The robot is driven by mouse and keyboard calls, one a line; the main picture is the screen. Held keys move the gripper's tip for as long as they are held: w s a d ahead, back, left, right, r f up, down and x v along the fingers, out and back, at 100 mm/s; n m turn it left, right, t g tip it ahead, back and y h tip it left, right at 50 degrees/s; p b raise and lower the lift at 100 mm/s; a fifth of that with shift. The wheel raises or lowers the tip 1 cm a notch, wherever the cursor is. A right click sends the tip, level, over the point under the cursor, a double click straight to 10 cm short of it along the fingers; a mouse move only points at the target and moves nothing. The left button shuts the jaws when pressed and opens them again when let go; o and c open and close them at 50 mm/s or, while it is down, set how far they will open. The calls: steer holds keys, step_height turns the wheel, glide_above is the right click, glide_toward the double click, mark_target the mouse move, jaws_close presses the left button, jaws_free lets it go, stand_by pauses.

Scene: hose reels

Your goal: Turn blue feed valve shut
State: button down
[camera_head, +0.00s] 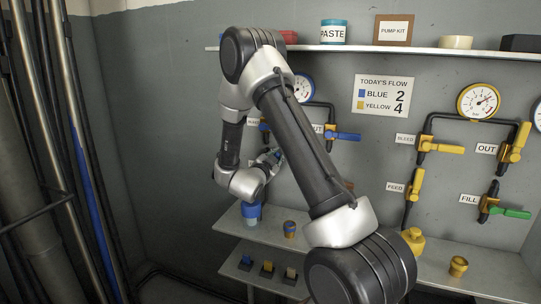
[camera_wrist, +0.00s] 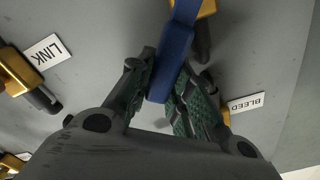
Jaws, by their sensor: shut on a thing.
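A blue valve handle (camera_wrist: 174,62) runs from a brass valve body (camera_wrist: 207,9) at the top of the wrist view down between my fingers. My gripper (camera_wrist: 166,72) is shut on this handle, with a ribbed green pad on each side. In the head view my gripper (camera_head: 274,157) is at the wall panel, below another blue-handled valve (camera_head: 264,127). My arm hides much of the held valve there.
A blue OUT handle (camera_head: 345,136) lies level to the right. Yellow valves, including a FEED handle (camera_head: 416,186), and a green FILL handle (camera_head: 512,212) are farther right. A lower shelf (camera_head: 330,255) holds a blue container (camera_head: 251,210) and yellow ones. Pipes stand at left.

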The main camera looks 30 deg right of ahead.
step_height(320, 180, down, 7)
steer(key=s+d+m, duration=0.2)
steer(key=m, duration=0.8)
steer(key=shift+s, duration=0.4)
steer(key=shift+m, duration=0.3)
steer(key=c, duration=1.3)
jaws_free()
steer(key=shift+d, duration=0.1)
steer(key=v, duration=1.2)
